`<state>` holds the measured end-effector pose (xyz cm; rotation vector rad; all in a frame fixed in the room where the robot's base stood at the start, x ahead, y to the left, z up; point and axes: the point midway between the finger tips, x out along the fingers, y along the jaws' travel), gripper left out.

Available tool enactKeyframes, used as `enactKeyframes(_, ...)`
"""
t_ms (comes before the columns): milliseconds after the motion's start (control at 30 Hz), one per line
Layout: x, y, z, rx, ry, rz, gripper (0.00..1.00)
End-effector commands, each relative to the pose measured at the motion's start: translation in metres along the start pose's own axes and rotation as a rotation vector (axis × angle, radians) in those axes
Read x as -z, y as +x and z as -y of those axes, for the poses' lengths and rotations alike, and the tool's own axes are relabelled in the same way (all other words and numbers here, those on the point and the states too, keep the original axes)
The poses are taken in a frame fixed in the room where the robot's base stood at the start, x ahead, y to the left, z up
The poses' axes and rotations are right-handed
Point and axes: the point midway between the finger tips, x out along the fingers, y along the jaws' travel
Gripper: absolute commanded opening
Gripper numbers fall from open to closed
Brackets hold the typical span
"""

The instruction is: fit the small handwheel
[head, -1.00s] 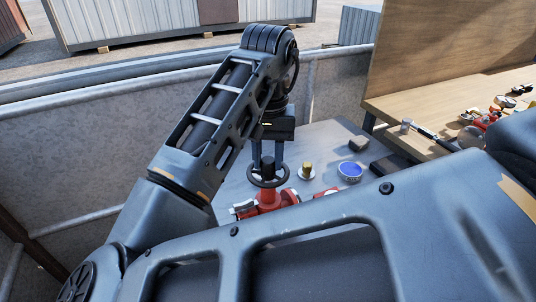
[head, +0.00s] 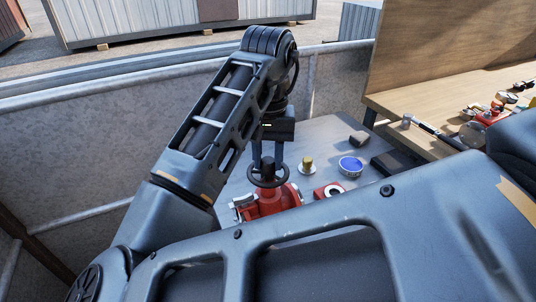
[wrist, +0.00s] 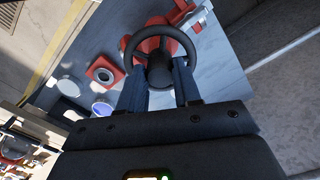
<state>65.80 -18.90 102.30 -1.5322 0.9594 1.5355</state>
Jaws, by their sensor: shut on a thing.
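My gripper (head: 267,160) points down with its fingers shut on the hub of a small dark handwheel (head: 268,186). The ring hangs level below the fingertips, and it also shows between the fingers in the wrist view (wrist: 128,51). A red valve body (head: 275,204) with pale flange ends stands on the table directly under or just behind the wheel. The wheel overlaps its top, so I cannot tell whether they touch; the stem is hidden. In the wrist view the red valve (wrist: 153,42) shows behind the ring.
A wooden bench (head: 400,108) with parts stands right. A wall and rail close the left.

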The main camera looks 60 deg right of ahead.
Motion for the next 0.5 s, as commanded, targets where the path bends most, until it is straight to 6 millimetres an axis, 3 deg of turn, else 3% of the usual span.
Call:
enactKeyframes(333, 0.0, 0.0069, 0.0001, 0.0, 0.0, 0.0, 0.0)
enactKeyframes(367, 0.0, 0.0068, 0.0001, 0.0, 0.0, 0.0, 0.34)
enactKeyframes(500, 0.0, 0.0062, 0.0001, 0.0, 0.0, 0.0, 0.47)
